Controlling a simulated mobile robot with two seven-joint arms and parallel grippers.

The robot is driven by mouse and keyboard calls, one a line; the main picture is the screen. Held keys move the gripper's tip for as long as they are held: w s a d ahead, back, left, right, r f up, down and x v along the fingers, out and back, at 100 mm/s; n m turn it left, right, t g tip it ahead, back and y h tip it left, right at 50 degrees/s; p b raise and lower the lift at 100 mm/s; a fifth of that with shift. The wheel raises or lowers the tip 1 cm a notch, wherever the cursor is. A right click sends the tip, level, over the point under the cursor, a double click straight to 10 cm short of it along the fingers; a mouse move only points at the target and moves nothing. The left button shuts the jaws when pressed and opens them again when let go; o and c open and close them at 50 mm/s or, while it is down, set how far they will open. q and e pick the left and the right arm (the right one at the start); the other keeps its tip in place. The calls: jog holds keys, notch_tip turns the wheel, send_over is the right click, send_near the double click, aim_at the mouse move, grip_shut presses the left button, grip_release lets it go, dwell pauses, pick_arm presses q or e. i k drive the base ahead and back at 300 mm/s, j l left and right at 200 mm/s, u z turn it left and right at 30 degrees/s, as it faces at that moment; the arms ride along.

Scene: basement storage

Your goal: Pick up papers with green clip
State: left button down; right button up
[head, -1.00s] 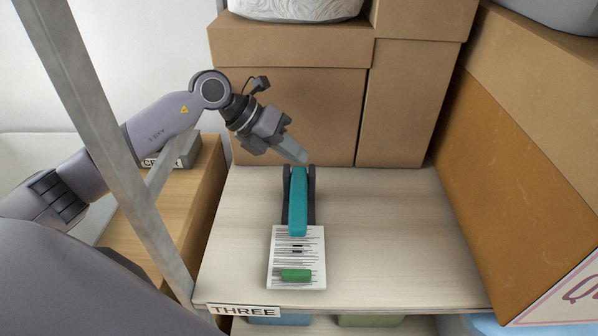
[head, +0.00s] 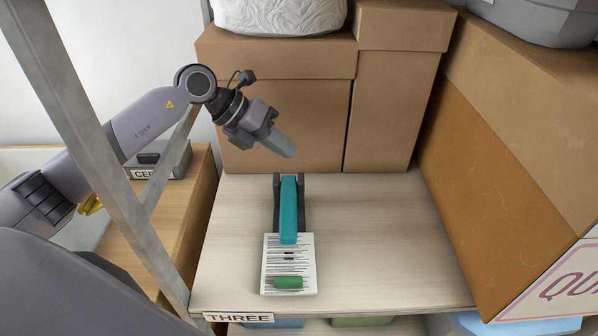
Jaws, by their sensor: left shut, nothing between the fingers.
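The papers (head: 303,262) lie on the light wooden shelf in the head view, near its front edge. The green clip (head: 288,282) sits on the lower end of the papers. A teal and dark grey stapler-like tool (head: 289,212) lies behind, its front end over the papers' top edge. My left gripper (head: 285,149) is shut and empty, in the air above and behind the tool, in front of the cardboard boxes. It appears apart from the papers and the tool. My right gripper is not in view.
Cardboard boxes (head: 285,115) close off the back of the shelf (head: 390,245), and a large box (head: 510,170) stands at the right. A metal post (head: 100,150) rises at the left, before my left arm. The shelf right of the papers is clear.

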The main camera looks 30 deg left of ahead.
aim_at(288, 270)
jog(key=k+j, duration=1.15)
jog(key=k, duration=0.15)
